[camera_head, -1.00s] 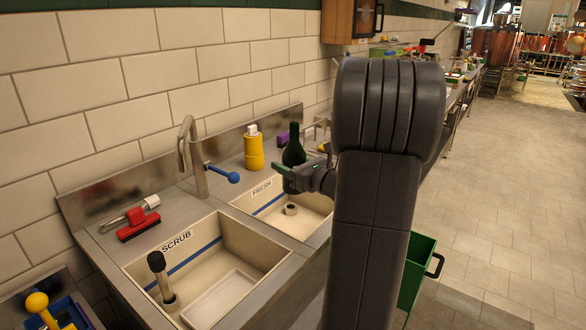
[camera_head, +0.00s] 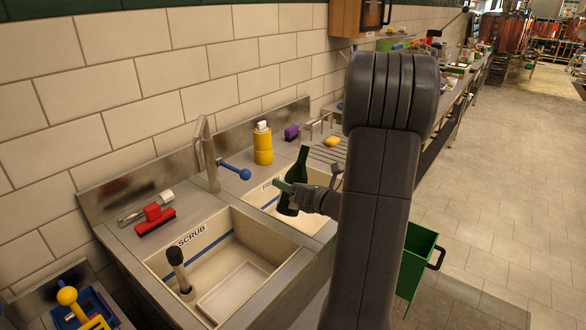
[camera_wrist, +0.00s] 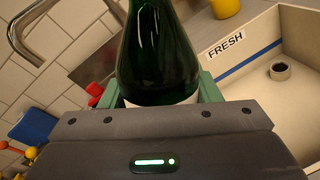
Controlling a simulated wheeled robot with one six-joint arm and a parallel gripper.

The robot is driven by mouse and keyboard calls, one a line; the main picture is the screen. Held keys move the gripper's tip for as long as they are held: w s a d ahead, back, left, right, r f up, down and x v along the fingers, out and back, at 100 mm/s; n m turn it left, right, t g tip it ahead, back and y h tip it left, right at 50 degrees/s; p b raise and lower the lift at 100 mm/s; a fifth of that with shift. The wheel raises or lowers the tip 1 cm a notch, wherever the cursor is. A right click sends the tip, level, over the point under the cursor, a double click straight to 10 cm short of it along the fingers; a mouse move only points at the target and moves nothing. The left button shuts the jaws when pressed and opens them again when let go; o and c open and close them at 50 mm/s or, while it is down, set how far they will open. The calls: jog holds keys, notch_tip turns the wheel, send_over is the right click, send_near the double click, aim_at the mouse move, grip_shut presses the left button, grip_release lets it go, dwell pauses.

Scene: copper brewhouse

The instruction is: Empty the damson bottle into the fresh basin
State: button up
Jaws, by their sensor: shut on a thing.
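In the wrist view the fresh basin (camera_wrist: 240,88) is at the right, with a round drain piece inside. No liquid is seen leaving the bottle.
The scrub basin (camera_head: 225,226) at left holds a dark-handled plunger-like tool (camera_head: 178,262) and a pale tray (camera_head: 238,290). A green bin (camera_head: 418,255) is at right.

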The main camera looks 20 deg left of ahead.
aim_at(286, 196)
jog(key=shift+s+a+f+m+g+p, duration=0.1)
jog(key=shift+s+f+m+g+p, duration=0.15)
jog(key=shift+f+m+p, duration=0.25)
jog(key=shift+s+a+f+m+g+p, duration=0.15)
jog(key=shift+s+f+m+p, duration=0.15)
jog(key=shift+f+m, duration=0.35)
jog(key=m+p, duration=0.1)
jog(key=p, duration=0.1)
jog(key=m+p, duration=0.1)
jog(key=shift+s+f+g+p, duration=0.15)
jog(key=shift+s+g+p, duration=0.15)
jog(key=shift+p, duration=0.05)
jog(key=m+p, duration=0.1)
jog(key=p, duration=0.2)
jog(key=m+g+p, duration=0.1)
jog(key=p, duration=0.1)
jog(key=shift+r+m+p, duration=0.3)
jog(key=shift+m+p, duration=0.05)
jog(key=shift+p, duration=0.05)
jog(key=m+p, duration=0.1)
jog(key=p, duration=0.1)
jog(key=r+p, duration=0.1)
jog(key=p, duration=0.1)
jog(key=shift+w+m+g+p, duration=0.15)
jog(key=shift+m+g+p, duration=0.15)
jog(key=shift+m+g, duration=0.1)
jog(key=shift+f, duration=0.35)
jog(key=shift+r+m+p, duration=0.2)
jog(key=shift+m+p, duration=0.1)
jog(key=shift+p, duration=0.15)
